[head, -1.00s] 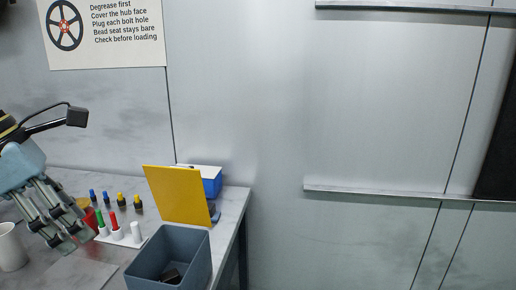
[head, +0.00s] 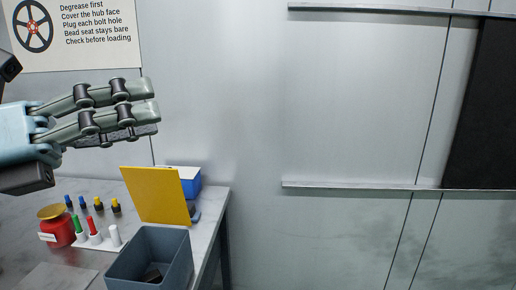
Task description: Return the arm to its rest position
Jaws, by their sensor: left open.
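My left gripper (head: 155,107) is raised at the upper left of the head view, in front of the wall and above the table. Its jointed grey-green fingers point right and are open, with nothing visible between them. Its light blue palm is at the left edge. It touches nothing that I can see. My right gripper is not in view.
Below, the table (head: 50,262) holds a grey bin (head: 125,272) with a dark item inside, a yellow panel (head: 157,195), a blue box (head: 190,184), a red jar (head: 58,228), colored markers (head: 93,226) and several small bottles. Right of the table is free room before the wall.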

